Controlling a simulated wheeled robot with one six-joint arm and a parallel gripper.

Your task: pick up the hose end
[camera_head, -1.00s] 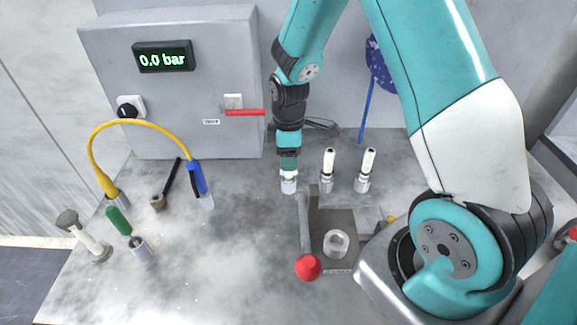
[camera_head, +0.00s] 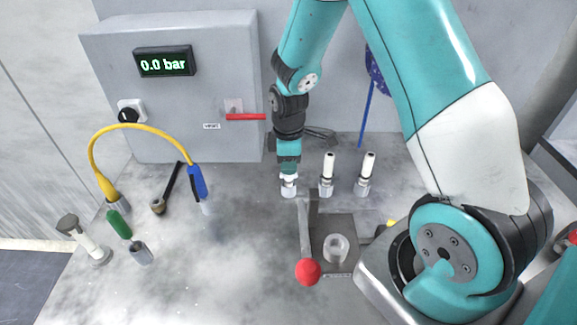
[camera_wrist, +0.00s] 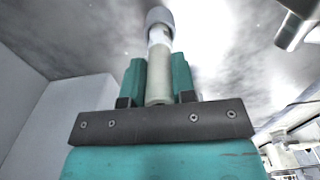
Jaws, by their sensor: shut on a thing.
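A yellow hose (camera_head: 140,127) arches at the left of the bench. My gripper (camera_head: 289,175) is away to the right of the hose. In the wrist view my gripper (camera_wrist: 160,80) is shut on a pale cylindrical rod (camera_wrist: 158,78). The rod's far end is in or against a grey metal collar (camera_wrist: 160,17).
Two white-tipped pieces (camera_head: 328,168) (camera_head: 368,163) stand in cups right of my gripper. A lever with a red knob (camera_head: 307,271) stands in front. The grey cabinet (camera_head: 220,60) reads 0.0 bar.

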